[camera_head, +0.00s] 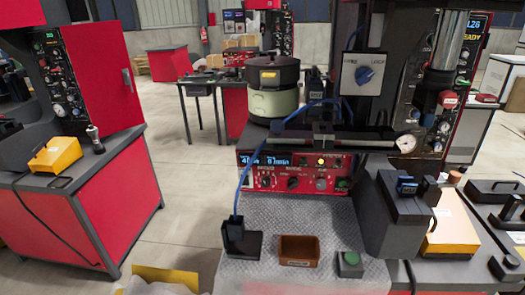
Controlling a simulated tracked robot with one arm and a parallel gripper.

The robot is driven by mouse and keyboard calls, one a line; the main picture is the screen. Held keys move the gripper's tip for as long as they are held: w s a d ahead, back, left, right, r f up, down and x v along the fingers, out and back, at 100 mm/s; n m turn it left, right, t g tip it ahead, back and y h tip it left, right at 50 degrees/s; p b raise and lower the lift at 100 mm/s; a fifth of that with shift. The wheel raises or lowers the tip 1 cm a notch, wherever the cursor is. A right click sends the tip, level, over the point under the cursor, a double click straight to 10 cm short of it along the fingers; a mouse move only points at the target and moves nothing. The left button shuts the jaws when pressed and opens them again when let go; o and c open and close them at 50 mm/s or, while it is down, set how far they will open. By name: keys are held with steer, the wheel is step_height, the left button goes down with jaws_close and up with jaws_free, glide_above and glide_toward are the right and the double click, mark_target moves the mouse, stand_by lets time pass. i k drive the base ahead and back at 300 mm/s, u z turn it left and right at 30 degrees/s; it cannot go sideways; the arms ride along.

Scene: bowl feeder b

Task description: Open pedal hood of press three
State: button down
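I cannot tell for certain which item is the pedal hood of press three, and I can read no press number. A yellow-orange box-shaped cover (55,155) sits on the dark top of the red cabinet at left, with a black cable near it. Another orange piece (447,228) lies at right beside a dark housing (398,215), which partly hides it. A flat yellow edge (165,277) shows low at the bottom left, cut off by the frame. I cannot make out my gripper in this view.
A bowl feeder (273,88) stands above a red control unit (292,172). Open floor (180,215) lies between the red cabinet (118,195) and the mat.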

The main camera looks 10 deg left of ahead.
mark_target(451, 231)
steer(key=u, duration=0.05)
steer(key=i, duration=1)
